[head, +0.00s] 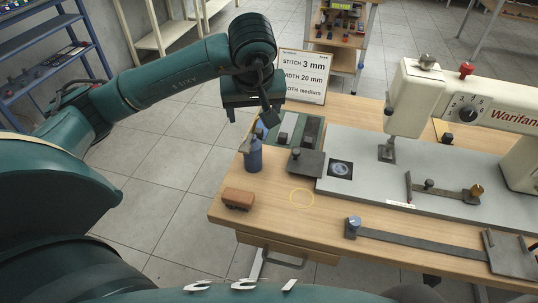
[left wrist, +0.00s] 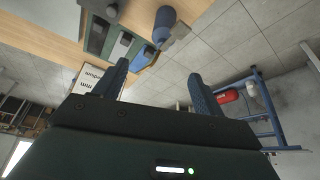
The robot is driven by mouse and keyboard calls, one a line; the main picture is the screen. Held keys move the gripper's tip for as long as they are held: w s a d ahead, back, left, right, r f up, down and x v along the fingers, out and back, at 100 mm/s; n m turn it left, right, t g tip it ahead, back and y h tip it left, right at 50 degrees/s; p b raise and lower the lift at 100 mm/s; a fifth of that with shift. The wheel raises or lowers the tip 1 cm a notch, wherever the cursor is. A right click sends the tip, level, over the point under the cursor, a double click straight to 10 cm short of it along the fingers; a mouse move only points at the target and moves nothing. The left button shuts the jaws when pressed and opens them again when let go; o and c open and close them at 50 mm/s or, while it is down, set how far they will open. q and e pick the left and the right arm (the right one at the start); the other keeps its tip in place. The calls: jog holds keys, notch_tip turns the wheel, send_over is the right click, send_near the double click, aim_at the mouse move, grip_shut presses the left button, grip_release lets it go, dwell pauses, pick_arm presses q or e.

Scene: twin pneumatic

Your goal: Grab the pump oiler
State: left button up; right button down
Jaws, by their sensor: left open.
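The pump oiler (head: 253,154) is a small blue can with a grey top part. It stands upright near the left edge of the wooden table. In the left wrist view the oiler (left wrist: 170,27) shows upside down at the top, ahead of the fingers. My left gripper (head: 250,119) is open and empty, above and behind the oiler in the head view, apart from it. Its two fingers (left wrist: 158,72) are spread in the left wrist view with nothing between them. My right gripper is in neither view.
A brown block (head: 238,199) lies in front of the oiler. A green tray (head: 309,133) and a grey plate (head: 306,163) are to its right. A sign (head: 303,76) stands behind. The sewing machine (head: 413,100) fills the right.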

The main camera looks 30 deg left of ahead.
aim_at(252, 135)
pick_arm(q)
jog(key=x, duration=0.8)
jog(key=p+x, duration=0.1)
jog(key=x, duration=0.4)
jog(key=shift+s, duration=0.3)
jog(key=shift+c, duration=0.3)
grip_shut()
